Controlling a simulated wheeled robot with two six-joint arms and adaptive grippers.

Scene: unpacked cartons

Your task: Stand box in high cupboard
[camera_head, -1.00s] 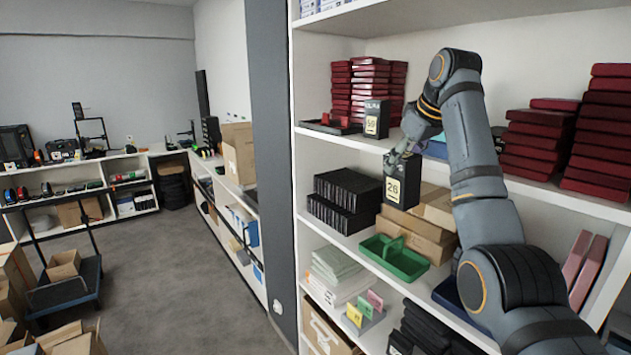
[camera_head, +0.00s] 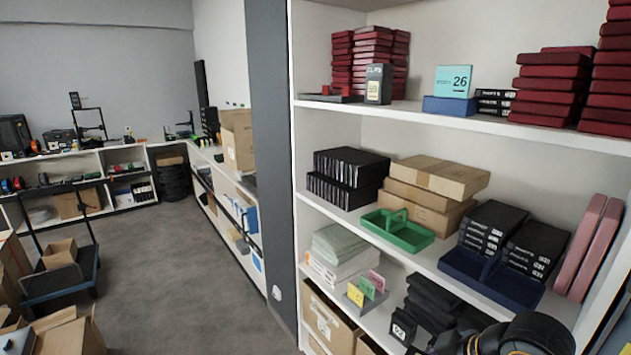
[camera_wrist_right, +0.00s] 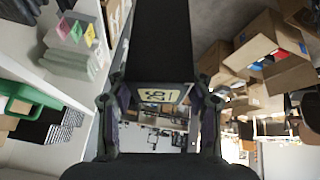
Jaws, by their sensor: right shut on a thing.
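The black box (camera_head: 403,328) with a pale label shows low in the head view, in front of the lower shelves. My right gripper (camera_wrist_right: 158,105) is shut on it. In the right wrist view the box (camera_wrist_right: 158,40) stretches away between the two fingers, its label near the fingertips. The high shelf (camera_head: 420,112) of the cupboard carries a black box marked CLIPS 59 (camera_head: 378,85). To its right a teal card marked 26 (camera_head: 455,80) stands at a blue tray (camera_head: 449,106). My left gripper is not in view.
Red box stacks (camera_head: 370,60) stand behind CLIPS 59, with more (camera_head: 550,85) at the right. The middle shelf holds black boxes (camera_head: 345,175), cartons (camera_head: 430,190), a green tray (camera_head: 397,230) and a blue tray (camera_head: 490,280). Shelf edges project forward.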

